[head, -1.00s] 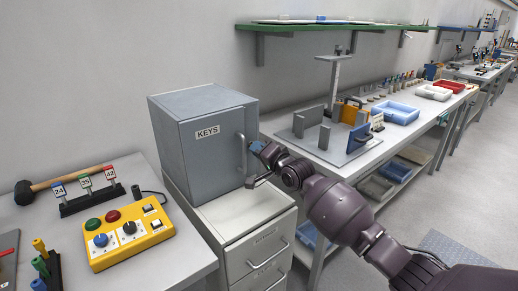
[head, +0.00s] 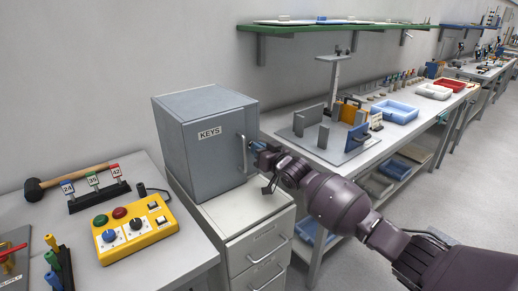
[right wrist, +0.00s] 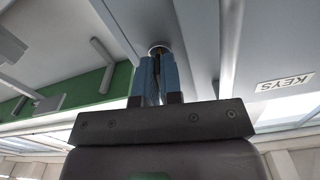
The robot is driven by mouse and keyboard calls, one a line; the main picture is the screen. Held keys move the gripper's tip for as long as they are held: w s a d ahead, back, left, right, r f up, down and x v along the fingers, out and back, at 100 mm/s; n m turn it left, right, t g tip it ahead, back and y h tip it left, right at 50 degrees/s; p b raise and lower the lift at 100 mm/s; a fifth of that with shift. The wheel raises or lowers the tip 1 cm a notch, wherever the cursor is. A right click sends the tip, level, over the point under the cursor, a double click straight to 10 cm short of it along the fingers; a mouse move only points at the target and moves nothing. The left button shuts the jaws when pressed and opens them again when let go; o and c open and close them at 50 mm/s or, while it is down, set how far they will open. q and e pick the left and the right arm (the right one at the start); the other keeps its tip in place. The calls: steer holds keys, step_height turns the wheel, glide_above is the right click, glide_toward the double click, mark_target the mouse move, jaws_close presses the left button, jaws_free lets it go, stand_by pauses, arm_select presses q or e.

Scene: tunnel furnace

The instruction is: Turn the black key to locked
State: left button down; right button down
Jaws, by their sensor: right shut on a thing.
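The grey cabinet (head: 190,165) labelled KEYS stands in the middle of the head view, with a bar handle (head: 242,153) on its front. My right gripper (head: 257,147) is at the door's right edge, beside the handle. In the right wrist view its blue fingers (right wrist: 157,80) are shut on a thin dark piece, which looks like the black key (right wrist: 157,62), at a round silver lock (right wrist: 158,49). The fingers hide most of the key, and its turned angle is hard to tell. The handle (right wrist: 230,50) runs alongside, apart from the fingers. My left gripper is out of view.
The cabinet stands on a white drawer unit (head: 265,240). A yellow control box (head: 150,243) with knobs and a mallet (head: 65,180) lie on the left table. A workbench with a blue tray (head: 397,111) runs along the right; the floor beyond it is clear.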

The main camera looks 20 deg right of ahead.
steer(key=shift+n, duration=0.8)
steer(key=c, duration=1.3)
jaws_free()
steer(key=p+v, duration=0.2)
steer(key=v, duration=0.9)
steer(key=shift+w+n, duration=0.1)
steer(key=shift+n, duration=0.2)
